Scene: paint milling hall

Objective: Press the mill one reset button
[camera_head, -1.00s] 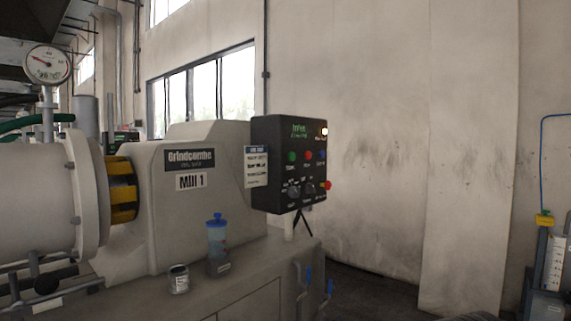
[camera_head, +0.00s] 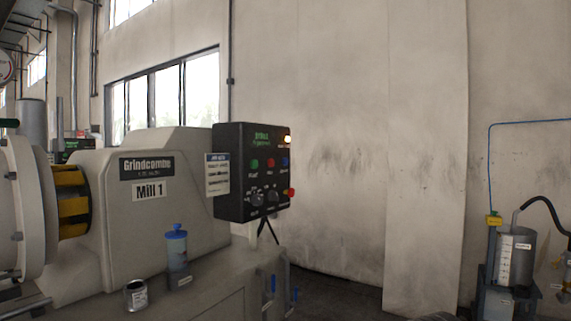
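The mill, a grey Grindcombe machine labelled Mill 1 (camera_head: 104,206), stands at the left. Its black control box (camera_head: 230,190) is mounted at the machine's right end. On the box are a green button (camera_head: 255,163), a red button (camera_head: 271,163) and a blue button (camera_head: 285,162) in a row, with two dark knobs below. The labels under the buttons are too small to read surely. My gripper is not in view.
A blue-capped bottle (camera_head: 176,250) and a small open tin (camera_head: 136,295) stand on the mill's base. Blue-handled valves (camera_head: 273,284) stick out at its right end. A grey vessel with hoses (camera_head: 521,258) stands far right. Dark floor lies between, before the wall.

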